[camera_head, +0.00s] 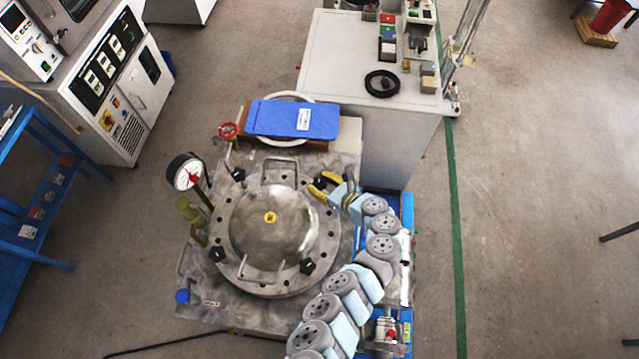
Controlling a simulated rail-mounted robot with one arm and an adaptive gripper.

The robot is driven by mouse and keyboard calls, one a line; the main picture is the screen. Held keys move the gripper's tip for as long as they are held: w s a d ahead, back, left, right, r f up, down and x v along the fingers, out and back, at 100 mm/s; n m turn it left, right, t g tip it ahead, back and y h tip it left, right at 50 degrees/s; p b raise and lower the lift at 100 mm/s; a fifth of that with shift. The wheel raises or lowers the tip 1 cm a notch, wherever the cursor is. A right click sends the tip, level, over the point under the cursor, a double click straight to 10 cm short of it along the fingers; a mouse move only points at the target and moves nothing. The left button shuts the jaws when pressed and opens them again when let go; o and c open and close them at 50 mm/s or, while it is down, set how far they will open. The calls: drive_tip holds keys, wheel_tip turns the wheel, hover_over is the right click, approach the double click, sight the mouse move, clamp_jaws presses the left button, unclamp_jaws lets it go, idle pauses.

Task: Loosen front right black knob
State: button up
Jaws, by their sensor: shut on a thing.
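A round metal vessel lid (272,228) with a bolted flange sits on a metal plate. Black knobs stand around its rim: one at the upper left (238,175), one at the lower left (217,254), one at the lower right (307,266) and one at the upper right (319,182). My gripper (321,183), with yellow fingers, reaches in from the right and is shut on the upper-right knob, partly hiding it. The lower-right knob stands free, apart from my gripper.
A pressure gauge (187,172) stands left of the lid, and a red valve wheel (228,130) is behind it. A blue pad (293,119) lies behind the lid. Handles rise from the lid's front and back. A white cabinet (375,125) stands at the back right.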

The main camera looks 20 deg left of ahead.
drive_tip(key=shift+f+n+g+y+b, duration=0.3)
drive_tip(key=shift+n+g+b, duration=0.6)
drive_tip(key=shift+g, duration=0.1)
drive_tip(key=n+g+b, duration=0.2)
drive_tip(key=b, duration=0.2)
drive_tip(key=shift+g, duration=0.4)
drive_tip(key=shift+n+g+b, duration=0.4)
drive_tip(key=shift+n+b, duration=0.1)
drive_tip(key=shift+b, duration=0.55)
drive_tip(key=n+g+b, duration=0.1)
drive_tip(key=g+b, duration=0.1)
drive_tip(key=b, duration=0.2)
drive_tip(key=shift+n, duration=0.4)
drive_tip(key=shift+r+n+g+b, duration=0.3)
drive_tip(key=shift+n+g+b, duration=0.15)
drive_tip(key=shift+b, duration=0.6)
drive_tip(key=o, duration=1.2)
drive_tip(key=shift+a, duration=0.1)
